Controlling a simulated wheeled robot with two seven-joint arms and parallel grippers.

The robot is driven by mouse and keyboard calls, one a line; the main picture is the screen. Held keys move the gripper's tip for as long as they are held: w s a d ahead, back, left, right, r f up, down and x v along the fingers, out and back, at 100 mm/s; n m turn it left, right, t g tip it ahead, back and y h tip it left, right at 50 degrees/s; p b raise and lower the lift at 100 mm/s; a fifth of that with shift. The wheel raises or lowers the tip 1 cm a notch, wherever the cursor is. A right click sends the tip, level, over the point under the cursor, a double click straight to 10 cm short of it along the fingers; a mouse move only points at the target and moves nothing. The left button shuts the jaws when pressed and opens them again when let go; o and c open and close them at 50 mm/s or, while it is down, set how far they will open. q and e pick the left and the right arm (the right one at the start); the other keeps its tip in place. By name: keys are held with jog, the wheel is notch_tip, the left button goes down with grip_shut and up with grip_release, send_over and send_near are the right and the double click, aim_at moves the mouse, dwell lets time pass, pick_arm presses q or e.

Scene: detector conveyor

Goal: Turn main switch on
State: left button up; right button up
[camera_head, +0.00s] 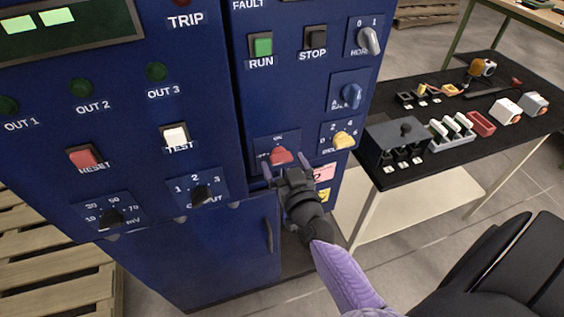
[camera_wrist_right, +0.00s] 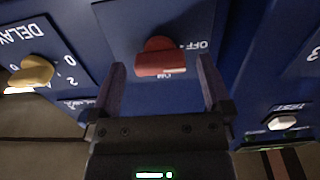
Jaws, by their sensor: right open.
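The main switch is a red rotary knob (camera_head: 281,156) on a dark plate with ON and OFF labels, low on the blue cabinet's right panel. In the right wrist view the red knob (camera_wrist_right: 161,57) sits between the two fingers, with OFF printed to its right and ON at its lower edge. My right gripper (camera_head: 285,164) is open, with one finger on each side of the knob. I cannot tell whether the fingers touch it. The right gripper also shows in the wrist view (camera_wrist_right: 160,82). My left gripper is not in view.
The yellow DELAY knob (camera_head: 344,139) is close on the right, with a blue knob (camera_head: 351,95) above it. The green RUN button (camera_head: 262,45) and black STOP button (camera_head: 315,38) are higher. A black table (camera_head: 455,135) with several parts stands to the right.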

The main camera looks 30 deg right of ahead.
jog(key=shift+w+d, duration=0.15)
jog(key=shift+w, duration=0.35)
jog(key=shift+c, duration=0.5)
jog(key=c, duration=1.1)
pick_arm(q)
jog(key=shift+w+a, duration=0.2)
